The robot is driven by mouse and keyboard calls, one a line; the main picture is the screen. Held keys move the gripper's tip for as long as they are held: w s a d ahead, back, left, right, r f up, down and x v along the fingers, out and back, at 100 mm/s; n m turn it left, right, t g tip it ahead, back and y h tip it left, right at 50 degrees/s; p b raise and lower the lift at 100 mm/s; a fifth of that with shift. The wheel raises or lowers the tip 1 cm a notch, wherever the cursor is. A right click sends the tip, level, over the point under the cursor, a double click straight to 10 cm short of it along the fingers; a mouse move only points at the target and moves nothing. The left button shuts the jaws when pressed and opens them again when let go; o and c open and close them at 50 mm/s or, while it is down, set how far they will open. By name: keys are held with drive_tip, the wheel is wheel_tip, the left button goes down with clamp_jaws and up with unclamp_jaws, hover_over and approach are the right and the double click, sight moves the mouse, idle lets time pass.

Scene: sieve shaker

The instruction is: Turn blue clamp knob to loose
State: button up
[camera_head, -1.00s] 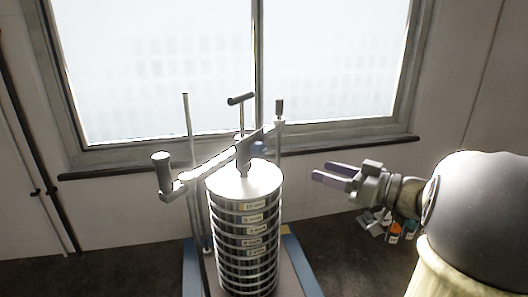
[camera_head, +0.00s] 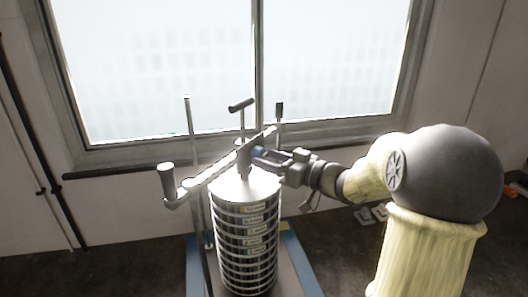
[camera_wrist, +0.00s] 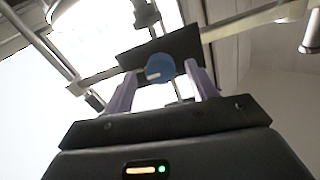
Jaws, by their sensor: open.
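The blue clamp knob (camera_wrist: 160,68) is a round blue knob with a pale mark on its face. In the wrist view it sits on a dark plate (camera_wrist: 162,46) on the clamp bar. In the head view the knob is mostly hidden behind the jaws. My gripper (camera_head: 262,155) reaches in from the right, just above the sieve stack (camera_head: 247,236). In the wrist view my gripper (camera_wrist: 162,88) is open, with a purple finger on each side of the knob. I cannot tell whether the fingers touch it.
The clamp bar (camera_head: 205,175) crosses above the stack and has an upright dark handle (camera_head: 167,180) at its left end. Upright rods (camera_head: 189,130) stand beside the stack. A T-handle (camera_head: 241,105) rises behind the bar. The window (camera_head: 330,60) is behind.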

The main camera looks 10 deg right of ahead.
drive_tip(key=shift+x, duration=1.2)
drive_tip(key=shift+c, duration=0.3)
drive_tip(key=c, duration=0.9)
